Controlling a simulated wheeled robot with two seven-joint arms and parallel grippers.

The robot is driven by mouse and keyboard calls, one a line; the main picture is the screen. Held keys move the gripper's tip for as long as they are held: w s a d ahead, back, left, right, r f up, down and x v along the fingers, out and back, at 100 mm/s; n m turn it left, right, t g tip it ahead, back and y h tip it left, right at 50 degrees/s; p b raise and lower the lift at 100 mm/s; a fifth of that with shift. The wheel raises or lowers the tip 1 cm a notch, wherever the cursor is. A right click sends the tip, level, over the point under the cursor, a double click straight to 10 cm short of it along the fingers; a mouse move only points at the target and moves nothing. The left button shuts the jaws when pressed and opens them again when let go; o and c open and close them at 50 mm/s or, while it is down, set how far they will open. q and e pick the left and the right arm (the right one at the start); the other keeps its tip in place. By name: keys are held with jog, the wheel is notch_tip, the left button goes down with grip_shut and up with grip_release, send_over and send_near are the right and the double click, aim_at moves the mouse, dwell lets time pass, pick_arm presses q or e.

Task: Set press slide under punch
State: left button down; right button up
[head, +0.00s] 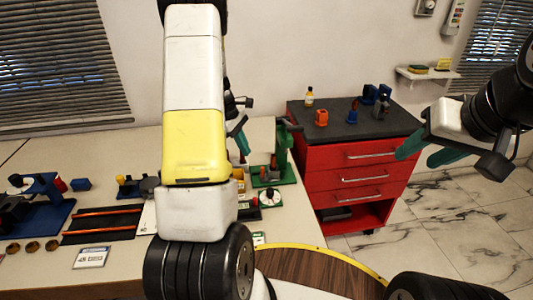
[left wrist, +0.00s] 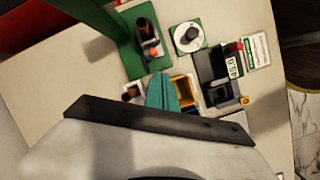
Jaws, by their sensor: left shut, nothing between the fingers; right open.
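The green press (head: 283,143) stands near the right end of the table, partly behind my left arm. In the left wrist view its green base (left wrist: 134,62) carries a grey part with a dark cylinder and an orange piece (left wrist: 150,47). This may be the slide; I cannot tell whether it lies under the punch. My left gripper (left wrist: 165,92) is shut and empty, its teal fingers beside the press base; its fingers also show in the head view (head: 239,135). My right gripper (head: 424,152) is open and empty, in front of the red cabinet.
A white dial (left wrist: 188,38) and a dark digital gauge (left wrist: 218,65) stand beside the press, with a yellow-edged box (left wrist: 184,88) near my left fingers. A red cabinet (head: 355,170) with small items on top stands at the right. Orange rails (head: 103,222) lie at the left.

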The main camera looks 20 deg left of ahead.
aim_at(270, 172)
pick_arm(q)
jog(key=d+f+n, duration=0.1)
jog(key=f, duration=0.1)
jog(key=w+f+n, duration=0.1)
jog(key=f+n, duration=0.1)
jog(key=f, duration=0.1)
jog(key=d+f+n, duration=0.1)
jog(key=f, duration=0.2)
jog(key=shift+w+d+f+n+t, duration=0.2)
jog(key=shift+w+d+n+t, duration=0.1)
jog(key=shift+n, duration=0.1)
jog(key=shift+d, duration=0.1)
